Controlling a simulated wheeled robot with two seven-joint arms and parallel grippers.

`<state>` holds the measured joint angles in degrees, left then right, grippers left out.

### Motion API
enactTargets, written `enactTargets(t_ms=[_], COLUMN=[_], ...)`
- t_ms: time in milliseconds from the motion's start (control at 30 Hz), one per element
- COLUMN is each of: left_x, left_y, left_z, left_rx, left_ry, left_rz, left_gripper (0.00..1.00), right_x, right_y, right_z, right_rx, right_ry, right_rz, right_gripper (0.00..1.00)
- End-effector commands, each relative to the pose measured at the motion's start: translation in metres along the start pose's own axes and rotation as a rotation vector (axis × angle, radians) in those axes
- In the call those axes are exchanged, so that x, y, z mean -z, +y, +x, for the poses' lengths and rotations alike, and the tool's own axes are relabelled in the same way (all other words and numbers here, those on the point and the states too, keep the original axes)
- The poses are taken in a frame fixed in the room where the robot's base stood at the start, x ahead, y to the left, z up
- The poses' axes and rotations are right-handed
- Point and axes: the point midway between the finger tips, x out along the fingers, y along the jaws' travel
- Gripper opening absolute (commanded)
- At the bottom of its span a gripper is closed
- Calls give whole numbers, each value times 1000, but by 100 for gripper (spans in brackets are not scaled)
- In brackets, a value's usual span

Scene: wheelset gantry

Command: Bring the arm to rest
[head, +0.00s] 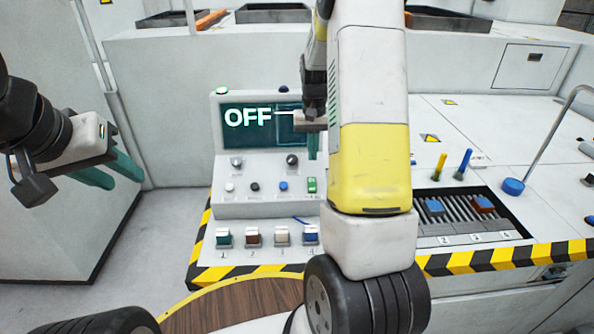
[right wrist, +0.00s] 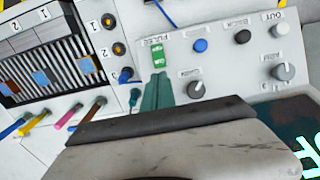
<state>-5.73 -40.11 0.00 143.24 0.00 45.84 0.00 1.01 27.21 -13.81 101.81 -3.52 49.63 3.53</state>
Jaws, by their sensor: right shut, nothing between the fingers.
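My right arm reaches over the bench in the head view, hiding part of the control panel (head: 222,170). My right gripper (head: 313,155) is shut and empty, in front of the right edge of the panel's screen (head: 250,118), which reads OFF. In the right wrist view its teal fingers (right wrist: 157,80) are together and point toward a green rocker switch (right wrist: 159,56). Whether they touch it cannot be told. The green switch also shows in the head view (head: 312,185), below the fingers. My left gripper (head: 115,175) hangs at the left, its teal fingers apart and empty.
Below the panel is a row of coloured switches (head: 253,237). Striped edging (head: 500,259) marks the bench front. The floor at left is clear.

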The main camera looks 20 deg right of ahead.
Motion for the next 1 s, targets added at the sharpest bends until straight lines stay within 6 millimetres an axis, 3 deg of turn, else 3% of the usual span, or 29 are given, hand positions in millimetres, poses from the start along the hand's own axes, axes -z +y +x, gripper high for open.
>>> enactTargets(t_ms=[300,467,700,1000], left_x=[0,0,0,0], left_y=[0,0,0,0], left_z=[0,0,0,0], left_rx=[0,0,0,0], left_ry=[0,0,0,0], left_rz=[0,0,0,0], left_gripper=[36,36,36,36], right_x=[0,-11,-60,-142], right_y=[0,-8,-32,-55], right_z=[-1,-25,-97,-162], right_rx=[2,27,108,189], right_ry=[2,35,145,289], right_rz=[-1,-13,-66,-156], right_gripper=[0,0,0,0])
